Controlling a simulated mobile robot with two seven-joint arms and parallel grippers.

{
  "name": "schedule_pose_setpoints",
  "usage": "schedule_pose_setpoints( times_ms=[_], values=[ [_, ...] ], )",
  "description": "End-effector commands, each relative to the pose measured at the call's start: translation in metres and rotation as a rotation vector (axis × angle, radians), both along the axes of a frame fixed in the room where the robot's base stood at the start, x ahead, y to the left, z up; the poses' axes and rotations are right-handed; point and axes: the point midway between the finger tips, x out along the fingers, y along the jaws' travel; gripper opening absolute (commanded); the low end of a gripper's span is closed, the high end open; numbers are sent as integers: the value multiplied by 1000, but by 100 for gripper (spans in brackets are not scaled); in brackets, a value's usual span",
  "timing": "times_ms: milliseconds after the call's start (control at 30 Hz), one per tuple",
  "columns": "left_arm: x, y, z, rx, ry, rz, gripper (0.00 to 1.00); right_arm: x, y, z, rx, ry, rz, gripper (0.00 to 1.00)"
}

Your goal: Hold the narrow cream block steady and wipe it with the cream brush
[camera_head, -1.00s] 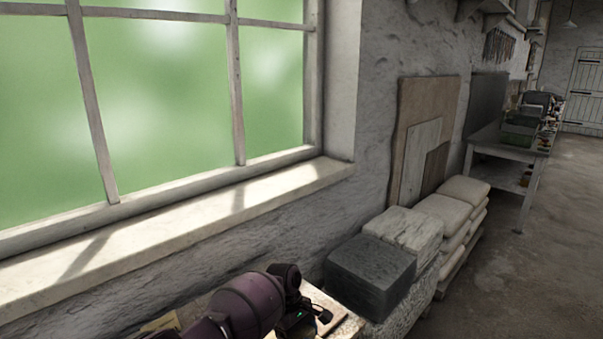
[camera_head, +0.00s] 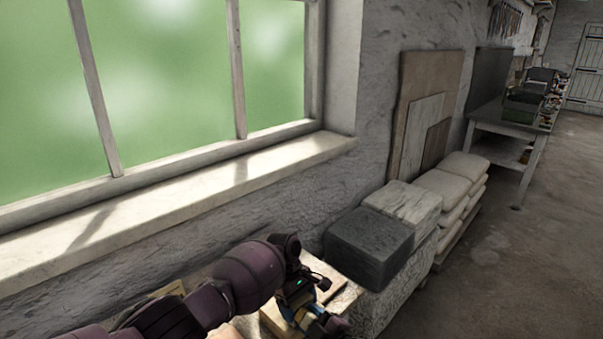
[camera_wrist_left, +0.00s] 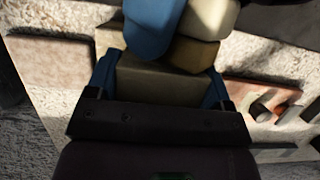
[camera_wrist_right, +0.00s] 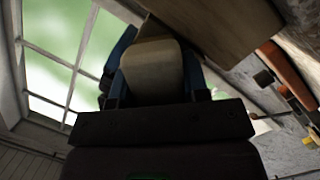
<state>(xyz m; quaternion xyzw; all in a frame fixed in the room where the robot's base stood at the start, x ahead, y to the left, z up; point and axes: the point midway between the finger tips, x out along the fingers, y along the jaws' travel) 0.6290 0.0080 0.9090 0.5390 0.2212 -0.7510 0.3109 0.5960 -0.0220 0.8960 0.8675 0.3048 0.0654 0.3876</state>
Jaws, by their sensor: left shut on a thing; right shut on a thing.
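My left gripper (camera_wrist_left: 160,78) is shut on the narrow cream block (camera_wrist_left: 158,88), its blue fingers on both sides in the left wrist view. My right gripper (camera_wrist_right: 156,62) is shut on a cream piece that I take for the cream brush (camera_wrist_right: 150,72). The right gripper's blue fingers and the tan brush (camera_wrist_left: 193,54) show just above the block in the left wrist view. Brush and block overlap there; I cannot tell whether they touch. In the head view both grippers are small, low and partly cut off by the lower edge, near the left arm's end (camera_head: 290,300).
A stone block (camera_head: 370,250), a pale block (camera_head: 405,203) and stacked sacks (camera_head: 455,185) stand along the wall. A window sill (camera_head: 180,205) runs at left. Reddish and grey tools (camera_wrist_left: 275,108) lie right of the block in the left wrist view. The floor at right is clear.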

Motion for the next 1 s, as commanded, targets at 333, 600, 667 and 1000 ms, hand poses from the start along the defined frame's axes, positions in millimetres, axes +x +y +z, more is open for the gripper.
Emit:
schedule_pose_setpoints(
  times_ms=[333,600,667,1000],
  values=[
    [-1,-5,0,-9,-2,-3,54,-10,-8,-6,-38,29,-22,0],
    [0,-3,0,-5,-3,-1,54,-14,0,2,-31,27,-17,0],
    [0,-3,0,-4,-4,-1,54,-16,3,5,-29,25,-16,0],
    [0,-1,-1,-2,-3,0,54,-20,12,17,-24,21,-14,0]
  ],
)
